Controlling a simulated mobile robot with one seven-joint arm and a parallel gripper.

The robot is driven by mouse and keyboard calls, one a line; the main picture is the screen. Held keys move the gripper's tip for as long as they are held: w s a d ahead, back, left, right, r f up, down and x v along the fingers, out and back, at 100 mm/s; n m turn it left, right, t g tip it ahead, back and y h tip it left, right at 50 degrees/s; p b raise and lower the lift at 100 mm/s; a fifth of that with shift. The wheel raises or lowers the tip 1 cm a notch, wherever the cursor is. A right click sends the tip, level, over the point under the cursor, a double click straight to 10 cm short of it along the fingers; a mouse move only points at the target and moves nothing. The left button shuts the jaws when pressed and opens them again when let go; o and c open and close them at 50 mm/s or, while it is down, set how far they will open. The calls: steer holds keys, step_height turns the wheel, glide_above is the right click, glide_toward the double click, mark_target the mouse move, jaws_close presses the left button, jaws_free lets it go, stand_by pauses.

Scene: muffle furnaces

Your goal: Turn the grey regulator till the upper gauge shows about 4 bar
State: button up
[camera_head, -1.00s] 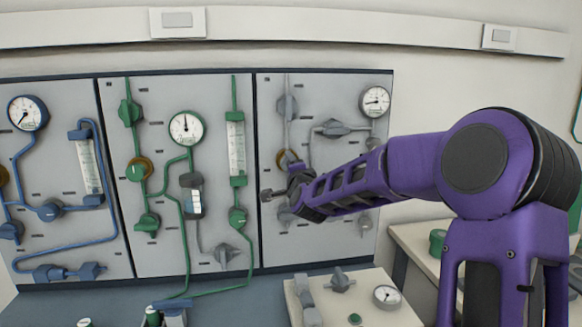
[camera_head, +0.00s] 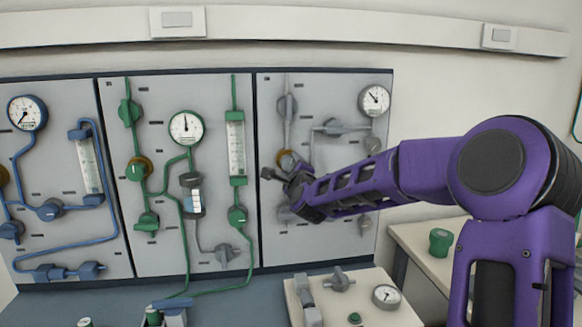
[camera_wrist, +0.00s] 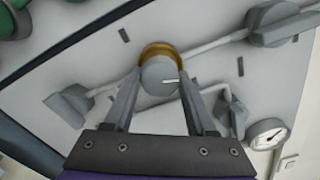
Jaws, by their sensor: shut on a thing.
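The grey regulator (camera_wrist: 160,76) with its brass ring sits on the right wall panel. In the head view the regulator's brass ring (camera_head: 287,158) is partly hidden by my gripper (camera_head: 288,172). The upper gauge (camera_head: 375,100) is at the panel's top right, its needle pointing to the upper left. It also shows in the wrist view (camera_wrist: 268,133). Its figures are too small to read.
Grey valves (camera_head: 287,107) and (camera_head: 335,128) sit above and beside the regulator, joined by pipes. The middle panel (camera_head: 158,95) has green valves and its own gauge (camera_head: 186,127). A box with another gauge (camera_head: 386,296) stands on the bench below.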

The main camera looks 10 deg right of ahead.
stand_by(0.4)
steer(key=o, duration=1.4)
steer(key=shift+s, duration=0.1)
steer(key=shift+s+p, duration=2)
steer(key=shift+s, duration=6.6)
